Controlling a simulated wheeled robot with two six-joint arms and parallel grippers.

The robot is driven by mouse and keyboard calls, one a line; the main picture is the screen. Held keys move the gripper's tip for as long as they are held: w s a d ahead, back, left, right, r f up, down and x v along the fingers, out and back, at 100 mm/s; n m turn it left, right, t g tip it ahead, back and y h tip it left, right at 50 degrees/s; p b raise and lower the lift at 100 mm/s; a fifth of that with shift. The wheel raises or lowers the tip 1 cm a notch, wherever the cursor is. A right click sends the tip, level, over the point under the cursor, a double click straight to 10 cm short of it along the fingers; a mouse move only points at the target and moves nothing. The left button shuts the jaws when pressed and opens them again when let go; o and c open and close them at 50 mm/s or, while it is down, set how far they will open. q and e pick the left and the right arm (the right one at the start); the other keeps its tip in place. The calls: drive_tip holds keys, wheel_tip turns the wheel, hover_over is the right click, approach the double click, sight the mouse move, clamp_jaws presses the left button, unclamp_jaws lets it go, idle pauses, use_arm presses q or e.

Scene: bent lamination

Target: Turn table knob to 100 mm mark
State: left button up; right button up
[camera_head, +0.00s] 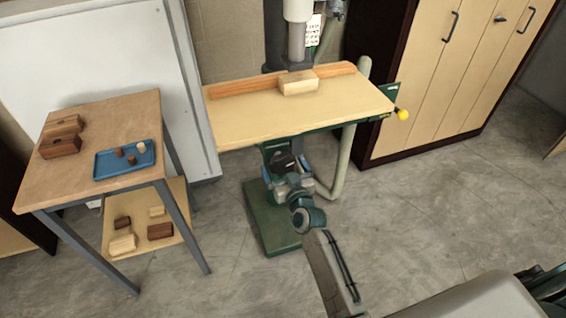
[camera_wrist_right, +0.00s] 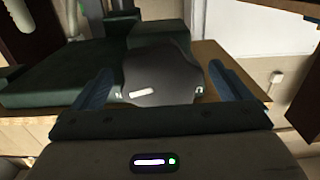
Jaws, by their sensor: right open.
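A dark rounded knob (camera_head: 285,162) sits under the front edge of the drill press table (camera_head: 250,118). In the right wrist view the knob (camera_wrist_right: 160,75) is large, with a white line mark on its face and small pale marks at its sides. My right gripper (camera_head: 289,178) is at the knob, below the table edge. Its two blue-grey fingers are open, one on each side of the knob in the wrist view (camera_wrist_right: 162,80). I cannot tell whether they touch it. No 100 mm mark is readable. My left gripper is not in view.
The press table carries a wooden fence (camera_head: 230,87) and a pale block (camera_head: 299,83). A yellow ball handle (camera_head: 403,115) is at its right. A side table (camera_head: 100,115) with a blue tray (camera_head: 115,168) stands left. A cabinet (camera_head: 430,75) stands right.

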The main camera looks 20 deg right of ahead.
drive_tip(key=shift+w, duration=0.55)
drive_tip(key=c, duration=1)
drive_tip(key=shift+o, duration=0.2)
drive_tip(key=shift+m, duration=0.3)
drive_tip(key=m, duration=0.4)
drive_tip(key=shift+a, duration=0.1)
drive_tip(key=shift+r+m, duration=0.2)
drive_tip(key=shift+m, duration=1.1)
